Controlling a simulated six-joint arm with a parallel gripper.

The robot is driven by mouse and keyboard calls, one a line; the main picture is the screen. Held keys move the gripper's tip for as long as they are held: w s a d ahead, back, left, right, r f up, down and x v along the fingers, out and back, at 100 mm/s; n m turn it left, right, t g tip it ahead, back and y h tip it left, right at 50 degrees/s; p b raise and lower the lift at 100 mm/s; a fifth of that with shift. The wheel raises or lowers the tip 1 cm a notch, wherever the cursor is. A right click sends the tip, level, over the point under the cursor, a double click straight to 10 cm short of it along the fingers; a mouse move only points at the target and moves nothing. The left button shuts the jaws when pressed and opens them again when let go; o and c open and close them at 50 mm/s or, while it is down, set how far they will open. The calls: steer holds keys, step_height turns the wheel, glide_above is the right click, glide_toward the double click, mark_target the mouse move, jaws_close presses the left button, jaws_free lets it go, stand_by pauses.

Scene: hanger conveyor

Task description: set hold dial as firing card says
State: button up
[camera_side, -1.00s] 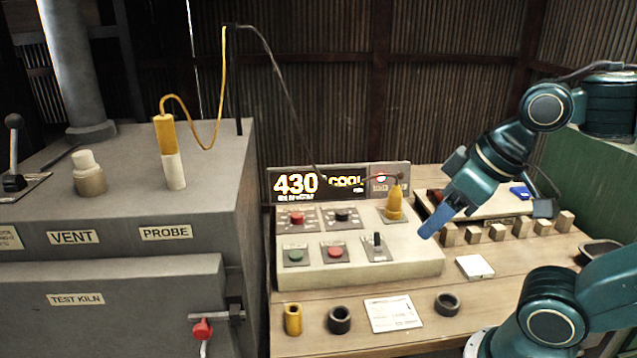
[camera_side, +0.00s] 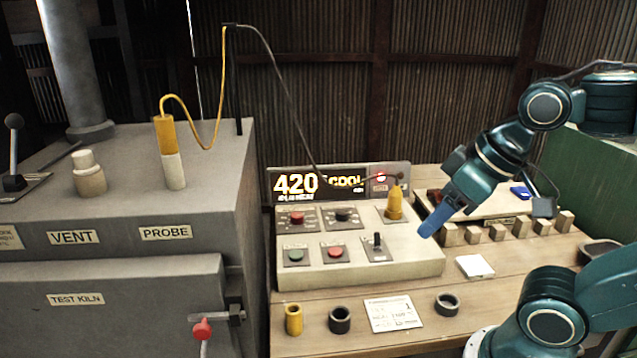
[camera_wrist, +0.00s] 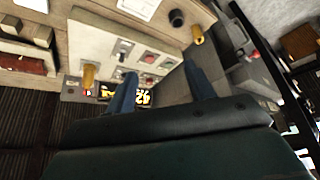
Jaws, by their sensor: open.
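The control box (camera_side: 425,262) stands on the bench with a red-knobbed dial (camera_side: 297,218) and a black-knobbed dial (camera_side: 343,215) on its upper row. Their labels are too small to read, so I cannot tell which is the hold dial. The firing card (camera_side: 394,313) lies flat in front of the box; its handwriting is not legible. It shows partly in the wrist view (camera_wrist: 138,7). My gripper (camera_side: 432,226) is above the box's right end, apart from the dials, with blue fingers pointing down. In the wrist view my gripper (camera_wrist: 160,75) shows its fingers spread and empty.
A display (camera_side: 300,184) reads 420 COOL. A yellow plug (camera_side: 394,204) and a toggle switch (camera_side: 377,243) stand on the box. A yellow tube (camera_side: 293,319) and dark rings (camera_side: 340,319) lie in front. Several small blocks (camera_side: 497,232) are at right. The kiln (camera_side: 110,285) is left.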

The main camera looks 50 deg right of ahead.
steer(key=w+d+r+m+g+h, duration=0.1)
steer(key=w+d+r+m, duration=0.15)
steer(key=w, duration=0.25)
steer(key=w+d+r+m+h, duration=0.1)
steer(key=w+d+m, duration=0.15)
steer(key=w, duration=0.25)
steer(key=m+g+h, duration=0.2)
steer(key=m+g, duration=0.4)
steer(key=m, duration=1)
glide_above(342, 212)
steer(key=w+a, duration=0.2)
steer(key=a, duration=0.4)
step_height(342, 212, down, 10)
steer(key=shift+s+d+f, duration=0.15)
steer(key=shift+s+d, duration=0.05)
steer(key=shift+d, duration=0.05)
steer(key=shift+f, duration=0.1)
steer(key=shift+d+x, duration=0.2)
steer(key=shift+x, duration=6.65)
steer(key=shift+w, duration=0.1)
